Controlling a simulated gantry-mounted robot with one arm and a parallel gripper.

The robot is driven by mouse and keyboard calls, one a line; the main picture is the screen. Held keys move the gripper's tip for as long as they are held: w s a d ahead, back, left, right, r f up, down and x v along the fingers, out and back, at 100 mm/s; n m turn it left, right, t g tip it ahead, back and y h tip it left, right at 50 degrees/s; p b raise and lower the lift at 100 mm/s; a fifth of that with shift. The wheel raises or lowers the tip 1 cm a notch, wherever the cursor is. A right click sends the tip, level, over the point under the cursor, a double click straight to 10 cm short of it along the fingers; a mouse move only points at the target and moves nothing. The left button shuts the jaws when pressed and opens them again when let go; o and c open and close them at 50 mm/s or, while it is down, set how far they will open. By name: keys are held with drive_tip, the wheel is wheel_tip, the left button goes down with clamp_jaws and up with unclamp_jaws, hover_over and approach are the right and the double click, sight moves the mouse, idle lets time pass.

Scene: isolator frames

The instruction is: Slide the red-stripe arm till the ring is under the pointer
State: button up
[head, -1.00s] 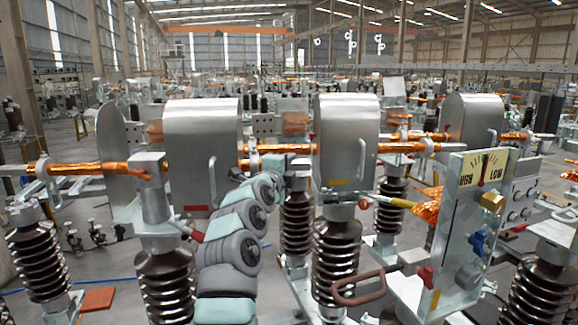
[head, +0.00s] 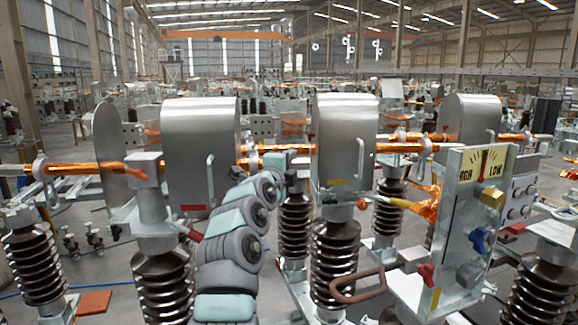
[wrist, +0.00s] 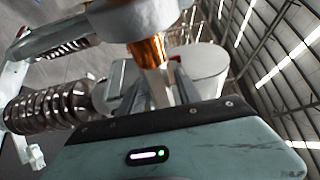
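A red stripe (head: 194,208) marks the lower edge of the left grey metal cover (head: 200,150); which part is the red-stripe arm is unclear. I cannot tell which ring or pointer is meant. My arm reaches up between these covers; its gripper end is not clear there. In the wrist view, my gripper (wrist: 160,92) has its fingers near a copper rod (wrist: 148,52) with a pale end; contact and opening are unclear.
Dark ribbed insulators (head: 165,285) stand below the covers. A panel (head: 460,225) with a HIGH/LOW dial (head: 482,168), knobs and a brown loop handle (head: 358,288) stands at right. Covers and posts crowd both sides of my arm.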

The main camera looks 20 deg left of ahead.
drive_tip(key=shift+o, duration=0.5)
drive_tip(key=shift+s+a, duration=0.1)
drive_tip(key=shift+s, duration=0.05)
drive_tip(key=s+b, duration=0.2)
drive_tip(key=s, duration=0.8)
drive_tip(key=shift+s+d, duration=0.2)
drive_tip(key=shift+s, duration=0.1)
